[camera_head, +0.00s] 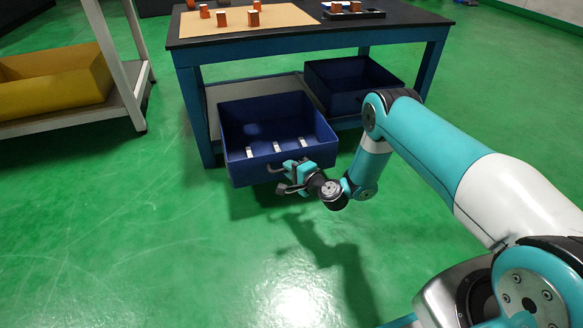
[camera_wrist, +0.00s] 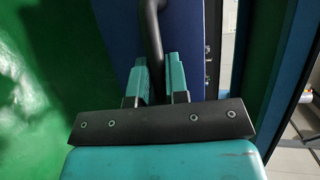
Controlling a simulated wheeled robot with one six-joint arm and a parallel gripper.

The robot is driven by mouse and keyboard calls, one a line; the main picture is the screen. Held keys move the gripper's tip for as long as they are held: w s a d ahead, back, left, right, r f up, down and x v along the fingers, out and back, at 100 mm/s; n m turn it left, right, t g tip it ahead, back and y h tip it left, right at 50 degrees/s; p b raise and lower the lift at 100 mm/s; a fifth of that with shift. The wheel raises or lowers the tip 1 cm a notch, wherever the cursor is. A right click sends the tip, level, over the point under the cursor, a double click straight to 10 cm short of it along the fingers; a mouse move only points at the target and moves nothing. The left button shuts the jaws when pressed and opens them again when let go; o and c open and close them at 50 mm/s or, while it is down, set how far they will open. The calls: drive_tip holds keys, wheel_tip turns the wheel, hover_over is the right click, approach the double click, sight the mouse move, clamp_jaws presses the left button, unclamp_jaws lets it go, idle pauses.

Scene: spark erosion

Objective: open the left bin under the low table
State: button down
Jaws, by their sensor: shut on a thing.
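The left bin (camera_head: 240,165) is dark blue and open-topped, with a few small light pieces on its floor. It sticks out well forward from the low table's lower shelf (camera_head: 222,93). The low table (camera_head: 300,42) has a dark top and blue legs. My gripper (camera_head: 290,180) is at the bin's front face, shut on the dark bar handle. In the wrist view the handle (camera_wrist: 152,40) runs between the teal fingers (camera_wrist: 157,82), with the bin's blue front (camera_wrist: 183,35) behind it. The fingers hide part of the handle.
A second blue bin (camera_head: 350,97) sits on the shelf at the right. Orange blocks (camera_head: 253,18) stand on a tan mat (camera_head: 190,27) on the tabletop, beside a dark tray (camera_head: 372,14). A yellow bin (camera_head: 50,95) is on a white rack at the left. Green floor in front is clear.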

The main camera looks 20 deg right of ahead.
drive_tip(key=shift+s+d, duration=0.1)
drive_tip(key=shift+s, duration=0.05)
drive_tip(key=c, duration=1.1)
unclamp_jaws()
drive_tip(key=shift+c, duration=0.2)
drive_tip(key=p+v, duration=1.7)
drive_tip(key=p, duration=0.6)
drive_tip(key=shift+s, duration=0.15)
